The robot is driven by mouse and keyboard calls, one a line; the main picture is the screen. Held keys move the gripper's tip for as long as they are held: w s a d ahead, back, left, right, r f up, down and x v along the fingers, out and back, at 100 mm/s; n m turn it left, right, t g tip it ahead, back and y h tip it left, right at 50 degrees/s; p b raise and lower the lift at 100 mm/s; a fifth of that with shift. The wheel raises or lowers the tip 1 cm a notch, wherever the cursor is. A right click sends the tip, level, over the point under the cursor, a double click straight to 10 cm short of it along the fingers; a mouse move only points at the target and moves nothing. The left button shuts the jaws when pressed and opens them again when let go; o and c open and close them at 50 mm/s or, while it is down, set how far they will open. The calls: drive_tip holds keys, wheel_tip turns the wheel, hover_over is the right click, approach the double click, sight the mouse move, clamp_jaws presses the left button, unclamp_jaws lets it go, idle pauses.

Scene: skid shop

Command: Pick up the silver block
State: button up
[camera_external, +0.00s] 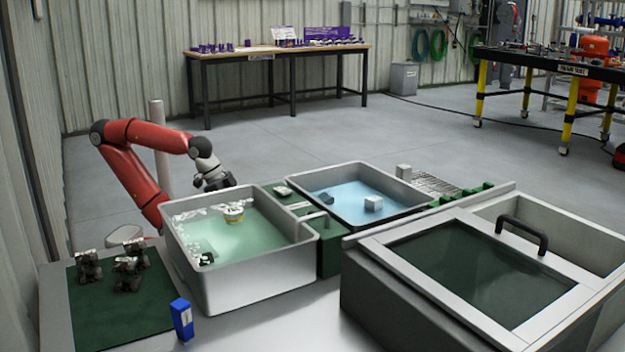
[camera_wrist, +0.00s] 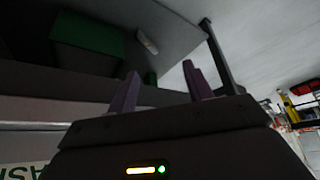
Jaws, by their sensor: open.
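My gripper (camera_external: 217,182) is open and empty above the back left of the green-water basin. Its two purple fingers stand apart in the wrist view (camera_wrist: 158,88). One silvery-grey block (camera_external: 403,171) stands behind the back right corner of the blue-water basin. Another pale grey block (camera_external: 373,203) sits inside that basin. I cannot tell which one the task means. Both are well to the right of my gripper. The wrist view shows a small pale object (camera_wrist: 147,41) beyond the fingers; I cannot tell what it is.
The green-water basin (camera_external: 265,284) holds a yellow-and-white object (camera_external: 233,212). The blue-water basin (camera_external: 340,212) has a dark lump at its left. A large grey unit with a black handle (camera_external: 522,235) stands front right. A blue bottle-like object (camera_external: 182,319) stands front left.

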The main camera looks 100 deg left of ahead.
drive_tip(key=shift+o, duration=0.7)
wheel_tip(320, 180, up, 22)
drive_tip(key=w+a+r+n+y, duration=0.1)
drive_tip(key=w+r+n+y, duration=0.15)
drive_tip(key=w, duration=0.75)
drive_tip(key=w+a+r+n+y, duration=0.1)
drive_tip(key=w+a+n, duration=0.15)
drive_tip(key=w, duration=0.85)
drive_tip(key=n+y, duration=0.6)
hover_over(370, 201)
wheel_tip(370, 201, down, 4)
drive_tip(key=shift+t, duration=0.3)
wheel_tip(370, 201, down, 10)
drive_tip(key=shift+w+a+r, duration=0.1)
drive_tip(key=shift+w+r, duration=0.05)
drive_tip(key=shift+r, duration=0.05)
wheel_tip(370, 201, down, 3)
drive_tip(key=shift+r+b, duration=0.15)
drive_tip(key=shift+b, duration=0.2)
drive_tip(key=shift+x, duration=1.5)
